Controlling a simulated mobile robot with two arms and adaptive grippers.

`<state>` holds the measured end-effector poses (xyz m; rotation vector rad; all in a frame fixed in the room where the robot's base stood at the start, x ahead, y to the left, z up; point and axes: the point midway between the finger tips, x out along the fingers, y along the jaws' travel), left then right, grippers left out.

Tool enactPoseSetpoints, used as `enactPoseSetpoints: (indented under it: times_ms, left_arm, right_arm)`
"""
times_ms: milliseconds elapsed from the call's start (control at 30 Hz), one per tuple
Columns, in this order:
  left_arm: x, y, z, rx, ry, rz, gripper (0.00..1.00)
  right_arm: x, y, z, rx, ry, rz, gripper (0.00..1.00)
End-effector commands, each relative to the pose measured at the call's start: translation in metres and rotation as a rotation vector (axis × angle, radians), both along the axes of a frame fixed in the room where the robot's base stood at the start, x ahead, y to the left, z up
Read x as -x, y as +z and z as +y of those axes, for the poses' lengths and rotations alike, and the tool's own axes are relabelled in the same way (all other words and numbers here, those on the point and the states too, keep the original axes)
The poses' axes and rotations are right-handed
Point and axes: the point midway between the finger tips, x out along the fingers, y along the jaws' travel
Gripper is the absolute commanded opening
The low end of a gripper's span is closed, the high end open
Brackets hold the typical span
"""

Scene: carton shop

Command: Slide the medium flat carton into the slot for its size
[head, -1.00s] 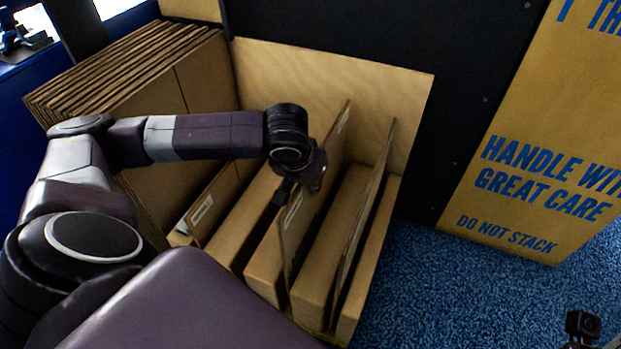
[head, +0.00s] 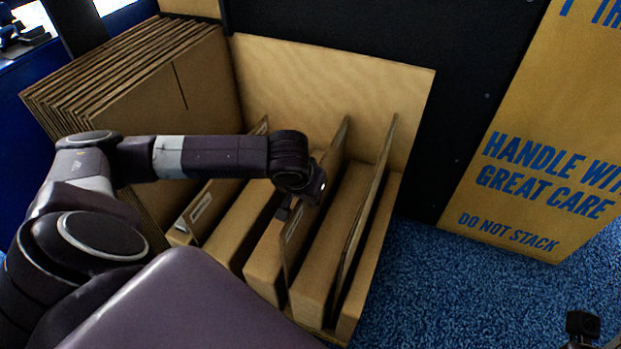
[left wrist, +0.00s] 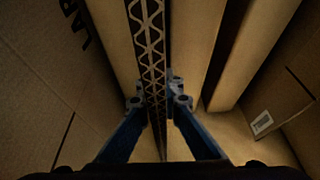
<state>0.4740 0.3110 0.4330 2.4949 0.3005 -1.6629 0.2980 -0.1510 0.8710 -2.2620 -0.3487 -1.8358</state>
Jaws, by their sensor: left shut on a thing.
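The flat carton (head: 330,170) stands upright on edge, its lower part down in a gap between two thick brown dividers of the rack (head: 318,60). My left gripper (head: 290,208) is shut on its top edge, near the white label. In the left wrist view, the carton's corrugated edge (left wrist: 150,40) runs between the fingertips of my left gripper (left wrist: 157,103). How deep the carton sits is hidden by the dividers.
Another labelled carton (head: 203,207) stands in a gap to the left, and one more (head: 370,200) to the right. A stack of flat cartons (head: 125,75) leans at the left. A large printed carton (head: 540,150) stands right of the blue carpet (head: 430,290).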

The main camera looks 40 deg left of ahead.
Motion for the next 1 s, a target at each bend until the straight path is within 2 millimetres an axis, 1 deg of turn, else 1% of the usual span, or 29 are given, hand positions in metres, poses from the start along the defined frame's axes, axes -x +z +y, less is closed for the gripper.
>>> enactPoseSetpoints:
  times_ms: [233, 267, 300, 433, 667, 767, 867, 967, 1000]
  left_arm:
    - [-0.001, 0.0, 0.0, 0.0, 0.0, -0.002, 0.0]
    - [-0.001, 0.0, 0.0, 0.0, 0.0, -0.002, 0.08]
    - [-0.001, 0.0, 0.0, 0.0, 0.0, -0.002, 0.12]
    - [0.0, 0.0, 0.0, 0.0, 0.0, -0.001, 0.26]
    - [0.0, -0.001, 0.0, -0.001, 0.0, 0.001, 0.26]
    - [0.001, 0.002, 0.0, -0.001, 0.0, 0.0, 0.26]
    - [0.004, 0.012, -0.001, 0.0, 0.0, -0.002, 0.26]
    - [0.011, 0.029, -0.003, -0.001, -0.002, -0.004, 0.26]
    - [0.014, 0.037, -0.004, 0.0, -0.001, -0.004, 0.26]
  right_arm:
    - [0.0, 0.0, 0.0, 0.0, 0.0, 0.0, 0.4]
    - [0.0, 0.0, 0.0, 0.0, 0.0, 0.0, 0.4]
    - [0.0, 0.0, 0.0, 0.0, 0.0, 0.0, 0.4]
    - [0.0, 0.0, 0.0, 0.0, 0.0, 0.0, 0.4]
    - [0.0, 0.0, 0.0, 0.0, 0.0, 0.0, 0.4]
    - [0.0, 0.0, 0.0, 0.0, 0.0, 0.0, 0.4]
    - [0.0, 0.0, 0.0, 0.0, 0.0, 0.0, 0.4]
    - [0.0, 0.0, 0.0, 0.0, 0.0, 0.0, 0.4]
    - [0.0, 0.0, 0.0, 0.0, 0.0, 0.0, 0.4]
